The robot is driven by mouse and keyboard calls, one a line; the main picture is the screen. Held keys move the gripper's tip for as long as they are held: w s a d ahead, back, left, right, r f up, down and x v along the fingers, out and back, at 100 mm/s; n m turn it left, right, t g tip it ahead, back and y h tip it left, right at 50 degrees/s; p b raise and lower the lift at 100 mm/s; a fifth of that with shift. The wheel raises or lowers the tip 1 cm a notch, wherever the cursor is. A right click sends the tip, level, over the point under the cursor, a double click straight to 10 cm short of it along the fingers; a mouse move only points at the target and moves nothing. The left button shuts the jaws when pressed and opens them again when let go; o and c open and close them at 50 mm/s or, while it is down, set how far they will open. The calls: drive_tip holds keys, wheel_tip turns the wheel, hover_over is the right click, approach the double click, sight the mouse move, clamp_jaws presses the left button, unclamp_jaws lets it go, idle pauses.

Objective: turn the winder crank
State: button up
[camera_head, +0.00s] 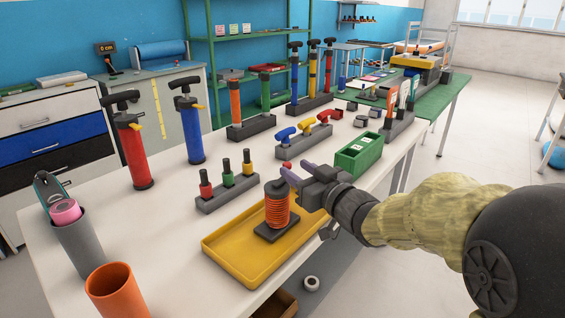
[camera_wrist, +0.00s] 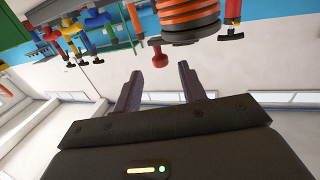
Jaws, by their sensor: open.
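The winder is a ribbed orange coil (camera_head: 277,210) on a dark square base, standing upright in a yellow tray (camera_head: 225,249). The coil also shows at the top of the wrist view (camera_wrist: 188,18). A small red knob (camera_wrist: 160,58), apparently the crank handle, lies just beyond and between the fingertips in the wrist view. In the head view a red bit (camera_head: 289,174) shows at the fingertips, partly hidden by my gripper (camera_head: 299,181). My gripper is open, its two fingers apart and empty, just right of the coil's top. I cannot tell if it touches the knob.
A green box (camera_head: 359,155) stands close behind my gripper. A grey rack with red, green and yellow handled pieces (camera_head: 228,190) stands behind the tray. Red (camera_head: 134,150) and blue (camera_head: 190,130) pumps and an orange cup (camera_head: 117,291) are to the left. The table's middle left is clear.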

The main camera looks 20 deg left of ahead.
sight(289, 165)
drive_tip(key=x, duration=0.6)
drive_tip(key=shift+a, duration=0.15)
clamp_jaws()
